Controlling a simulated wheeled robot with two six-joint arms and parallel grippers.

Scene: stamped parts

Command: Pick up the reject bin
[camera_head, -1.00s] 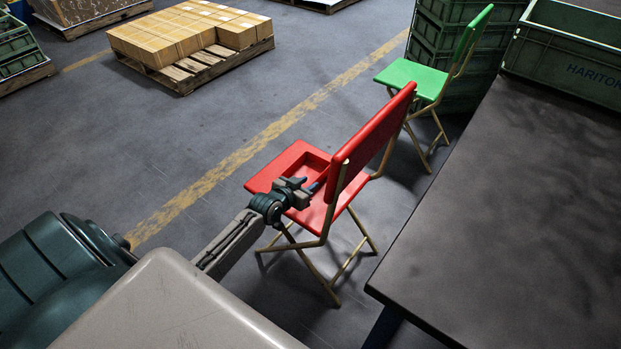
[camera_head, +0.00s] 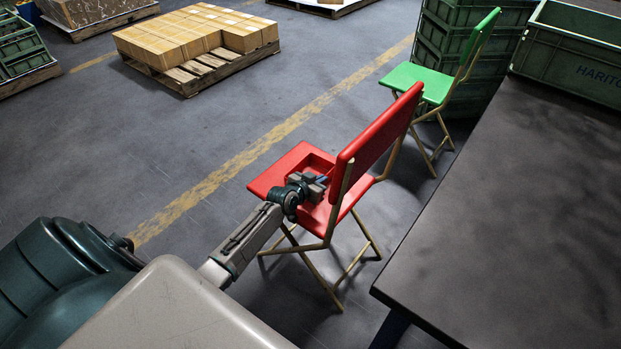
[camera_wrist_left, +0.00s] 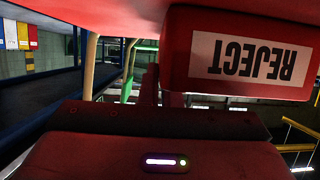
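The reject bin (camera_head: 318,160) is a small open red box on the seat of a red chair (camera_head: 275,179). In the left wrist view the reject bin (camera_wrist_left: 240,55) is at the upper right, with an upside-down white REJECT label. In the wrist view the gripper's dark body fills the bottom. Its fingertips do not show clearly, so I cannot tell whether it touches the bin. My right gripper is not in view.
The red backrest (camera_head: 378,135) rises just right of my left gripper. A dark table (camera_head: 520,215) stands to the right with a green crate (camera_head: 575,60) on it. A green chair (camera_head: 425,80) is behind. A pallet of boxes (camera_head: 195,45) stands far off; the floor between is clear.

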